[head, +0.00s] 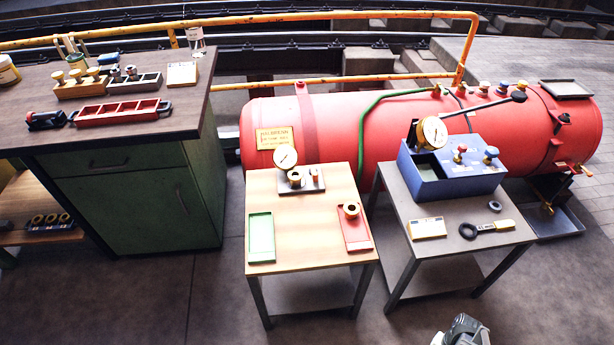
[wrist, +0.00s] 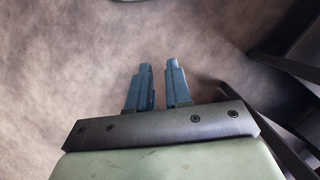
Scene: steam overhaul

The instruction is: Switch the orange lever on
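The red boiler (head: 350,125) lies behind the tables. At its right end is a small orange handle (head: 584,170) on a fitting, which looks like the orange lever; its setting is too small to tell. A brass-coloured tap (head: 547,208) sits lower, over a tray. My gripper shows in the wrist view (wrist: 159,72) with its two dark fingers apart and nothing between them. It points at bare floor. In the head view only part of my arm (head: 465,332) shows at the bottom edge, well away from the orange handle.
A grey table (head: 455,240) with a blue box (head: 470,182) and gauge stands before the boiler. A wooden-topped table (head: 300,240) is left of it. A green workbench (head: 150,205) stands far left. A drip tray (head: 560,222) lies below the tap. Floor at front right is clear.

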